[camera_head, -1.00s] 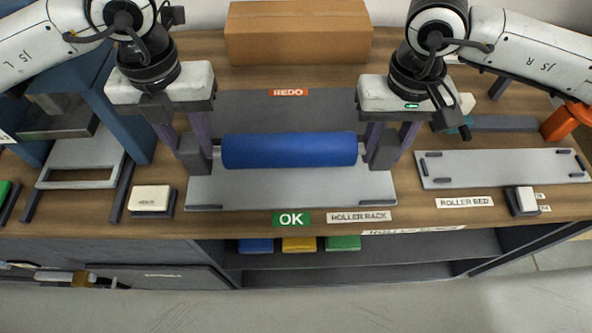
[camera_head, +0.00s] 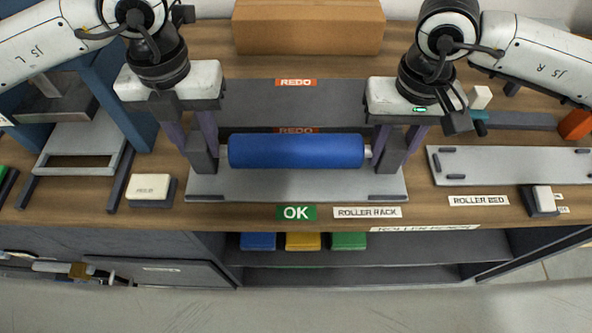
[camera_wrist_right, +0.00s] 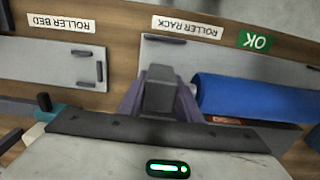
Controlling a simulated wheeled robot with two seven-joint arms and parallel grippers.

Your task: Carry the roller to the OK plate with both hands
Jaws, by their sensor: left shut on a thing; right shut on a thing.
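The blue roller (camera_head: 296,151) lies level between my two grippers, and its blue body also shows at the right of the right wrist view (camera_wrist_right: 250,98). My left gripper (camera_head: 203,156) is shut on its left end. My right gripper (camera_head: 387,154) is shut on its right end; the fingers hide the grip itself. The roller is over the back part of the light grey OK plate (camera_head: 300,187), with the green OK label (camera_head: 296,213) in front. I cannot tell whether it touches the plate.
A dark panel with a REDO label (camera_head: 296,82) lies behind the roller; a second REDO label peeks out above the roller. A cardboard box (camera_head: 308,27) stands at the back. The roller bed plate (camera_head: 510,166) is at the right. A white-topped block (camera_head: 150,187) stands front left.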

